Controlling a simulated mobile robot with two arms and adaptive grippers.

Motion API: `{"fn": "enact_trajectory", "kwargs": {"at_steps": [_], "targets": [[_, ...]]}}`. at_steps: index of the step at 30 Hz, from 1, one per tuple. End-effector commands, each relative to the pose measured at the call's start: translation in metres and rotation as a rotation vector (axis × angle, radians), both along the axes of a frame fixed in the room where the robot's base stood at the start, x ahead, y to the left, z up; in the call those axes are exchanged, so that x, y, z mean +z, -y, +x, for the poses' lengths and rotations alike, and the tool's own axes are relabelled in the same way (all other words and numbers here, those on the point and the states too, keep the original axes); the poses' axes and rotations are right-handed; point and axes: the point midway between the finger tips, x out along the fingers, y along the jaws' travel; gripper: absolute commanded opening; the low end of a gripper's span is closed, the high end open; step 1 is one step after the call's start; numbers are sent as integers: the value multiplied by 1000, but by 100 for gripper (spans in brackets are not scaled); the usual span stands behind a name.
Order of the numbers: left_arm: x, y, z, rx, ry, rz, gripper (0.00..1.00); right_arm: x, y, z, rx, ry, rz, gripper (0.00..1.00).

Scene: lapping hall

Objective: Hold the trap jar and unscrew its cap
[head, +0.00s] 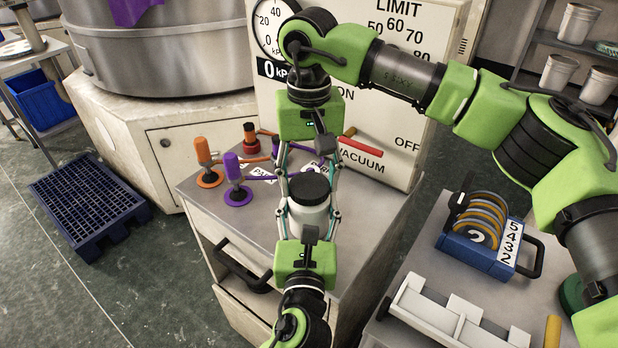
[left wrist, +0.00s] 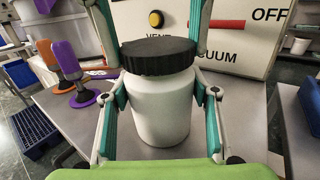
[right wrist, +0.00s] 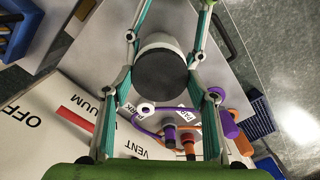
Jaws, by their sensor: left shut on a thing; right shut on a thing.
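The trap jar (head: 308,218), white with a black ribbed cap (head: 310,187), stands upright at the front of the grey cabinet top. The cap sits on the jar, level. My left gripper (head: 308,212) reaches from the front and is shut on the jar's body, which also shows in the left wrist view (left wrist: 160,108). My right gripper (head: 309,178) comes from above and behind and is shut on the cap, seen from the top in the right wrist view (right wrist: 162,75). Whether the cap's threads are engaged is hidden.
A white vacuum panel (head: 385,125) with a gauge and a red lever (head: 362,145) stands behind. A blue ring rack (head: 470,248) and white tray (head: 440,308) lie on the right bench.

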Motion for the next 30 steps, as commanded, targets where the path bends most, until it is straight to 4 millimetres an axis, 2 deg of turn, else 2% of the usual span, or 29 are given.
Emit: {"fn": "enact_trajectory", "kwargs": {"at_steps": [17, 30], "targets": [[-1, 0, 0, 0, -3, 0, 0, 1, 0, 0, 0, 0, 0, 27], [-1, 0, 0, 0, -3, 0, 0, 15, 0, 0, -1, 1, 1, 27]]}}
